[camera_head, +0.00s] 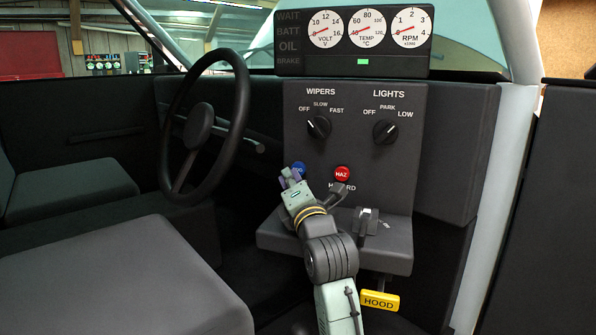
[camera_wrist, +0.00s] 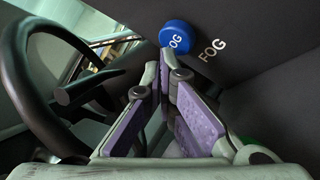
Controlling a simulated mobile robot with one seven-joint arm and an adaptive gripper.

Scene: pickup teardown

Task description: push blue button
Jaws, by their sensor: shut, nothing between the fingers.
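The blue button (camera_head: 300,167) is on the dark dash panel, left of the red HAZ button, and my gripper partly covers it in the head view. In the wrist view the blue button (camera_wrist: 174,33) is round, with FOG on its face and beside it on the panel. My gripper (camera_head: 287,174) is shut and empty, with its fingertips just below and left of the button.
The red HAZ button (camera_head: 342,173) is close on the right. The wiper knob (camera_head: 319,127) and lights knob (camera_head: 385,132) are above. The steering wheel (camera_head: 202,125) stands to the left. A ledge with a lever (camera_head: 365,226) and the yellow HOOD handle (camera_head: 380,301) are below right.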

